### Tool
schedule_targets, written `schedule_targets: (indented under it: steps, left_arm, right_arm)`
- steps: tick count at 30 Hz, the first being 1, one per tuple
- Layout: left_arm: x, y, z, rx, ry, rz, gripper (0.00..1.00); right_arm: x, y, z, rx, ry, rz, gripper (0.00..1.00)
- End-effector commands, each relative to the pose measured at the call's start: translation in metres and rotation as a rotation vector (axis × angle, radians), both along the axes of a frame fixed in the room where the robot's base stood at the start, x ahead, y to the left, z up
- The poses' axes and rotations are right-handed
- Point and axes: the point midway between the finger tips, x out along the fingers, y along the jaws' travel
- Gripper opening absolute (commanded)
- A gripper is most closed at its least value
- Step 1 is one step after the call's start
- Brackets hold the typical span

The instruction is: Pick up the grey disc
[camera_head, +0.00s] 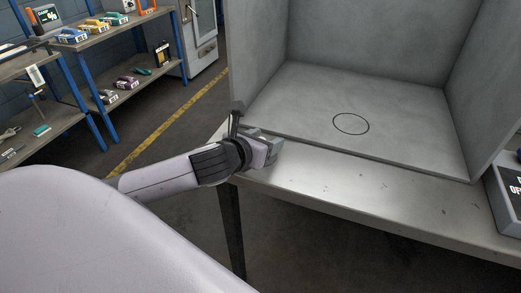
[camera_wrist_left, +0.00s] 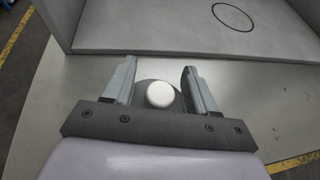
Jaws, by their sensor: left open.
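My left gripper (camera_head: 270,146) is over the front left of the metal table, by the front edge of the grey booth. In the left wrist view its two fingers (camera_wrist_left: 158,82) are apart. Between them shows a dark grey disc (camera_wrist_left: 144,94) with a round white knob (camera_wrist_left: 159,94) on top. The gripper's palm hides the near part of the disc. I cannot tell whether the fingers touch it. My right gripper is in neither view.
The grey booth (camera_head: 345,42) stands on the metal table (camera_head: 330,182), with a black ring outline (camera_head: 351,123) on its empty floor. A dark box with white lettering (camera_head: 507,195) is at the right edge. Shelves with coloured items (camera_head: 100,38) stand at left. The table front is mostly clear.

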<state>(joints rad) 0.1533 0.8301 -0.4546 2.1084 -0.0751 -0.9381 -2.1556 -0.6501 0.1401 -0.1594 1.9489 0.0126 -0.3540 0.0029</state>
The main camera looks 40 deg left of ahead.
Motion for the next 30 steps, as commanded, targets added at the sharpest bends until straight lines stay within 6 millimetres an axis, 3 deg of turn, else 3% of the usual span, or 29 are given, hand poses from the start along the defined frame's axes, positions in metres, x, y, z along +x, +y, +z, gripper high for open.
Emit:
schedule_targets:
  steps: [1, 5, 6, 14, 20, 26, 30]
  left_arm:
    - [0.000, 0.000, 0.000, 0.000, 0.000, 0.000, 0.47]
    - [0.000, 0.000, 0.000, 0.000, 0.000, 0.000, 0.04]
    - [0.000, 0.000, 0.000, 0.000, 0.000, 0.000, 0.00]
    - [0.000, 0.000, 0.001, 0.000, -0.001, 0.000, 0.00]
    - [0.000, 0.000, 0.014, 0.001, -0.005, 0.000, 0.00]
    - [0.001, 0.001, 0.051, 0.002, -0.010, -0.001, 0.00]
    - [0.001, 0.001, 0.094, 0.004, -0.012, 0.000, 0.00]
  right_arm:
    - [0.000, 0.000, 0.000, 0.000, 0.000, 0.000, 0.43]
    - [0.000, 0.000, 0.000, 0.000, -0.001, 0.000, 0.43]
    - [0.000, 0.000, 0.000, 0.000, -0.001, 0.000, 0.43]
    - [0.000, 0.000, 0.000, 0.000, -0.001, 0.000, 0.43]
    - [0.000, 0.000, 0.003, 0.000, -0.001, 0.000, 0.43]
    - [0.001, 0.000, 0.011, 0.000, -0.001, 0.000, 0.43]
    - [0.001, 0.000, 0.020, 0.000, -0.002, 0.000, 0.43]
